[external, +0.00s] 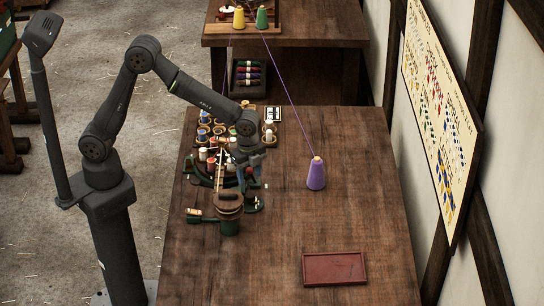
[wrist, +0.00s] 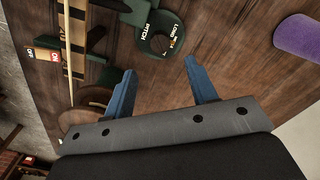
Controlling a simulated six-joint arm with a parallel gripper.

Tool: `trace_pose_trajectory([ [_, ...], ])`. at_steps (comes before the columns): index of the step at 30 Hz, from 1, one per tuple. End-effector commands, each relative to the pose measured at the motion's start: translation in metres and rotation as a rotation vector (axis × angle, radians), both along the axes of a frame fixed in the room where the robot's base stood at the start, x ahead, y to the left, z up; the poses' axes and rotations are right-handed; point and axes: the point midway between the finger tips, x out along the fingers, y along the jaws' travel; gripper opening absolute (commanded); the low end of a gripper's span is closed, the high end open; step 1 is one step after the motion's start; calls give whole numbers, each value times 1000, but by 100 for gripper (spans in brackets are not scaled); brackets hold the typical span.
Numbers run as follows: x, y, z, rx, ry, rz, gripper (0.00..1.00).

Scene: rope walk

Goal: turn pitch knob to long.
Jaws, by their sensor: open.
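The pitch knob (wrist: 160,44) shows in the wrist view as a dark round piece on a green mount, with the words PITCH and LONG beside it. Small orange and white marks lie near LONG; I cannot read them or tell the knob's setting for sure. My gripper (wrist: 160,66) has two blue fingers spread apart with nothing between them. The knob lies just beyond the fingertips, roughly in line with the gap, and looks untouched. In the external view my gripper (external: 252,179) hangs over the green machine, and the knob is hard to make out there.
An ON/OFF switch (wrist: 43,57) and a taut rope (wrist: 68,35) lie left of the knob. A purple cone (external: 316,175) stands to the right, its thread running to the far table. Several spools (external: 204,132) crowd behind. A red tray (external: 334,268) lies in front; the table's right side is mostly clear.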

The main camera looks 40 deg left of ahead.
Motion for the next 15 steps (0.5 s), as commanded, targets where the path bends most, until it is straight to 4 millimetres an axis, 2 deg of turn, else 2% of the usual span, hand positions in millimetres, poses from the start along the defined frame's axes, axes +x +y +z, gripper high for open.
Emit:
trace_pose_trajectory([
  [1,0,1,-13,4,2,0,52],
  [7,0,1,-53,3,2,1,52],
  [12,1,0,-76,1,1,1,52],
  [15,1,0,-82,1,0,1,52],
])
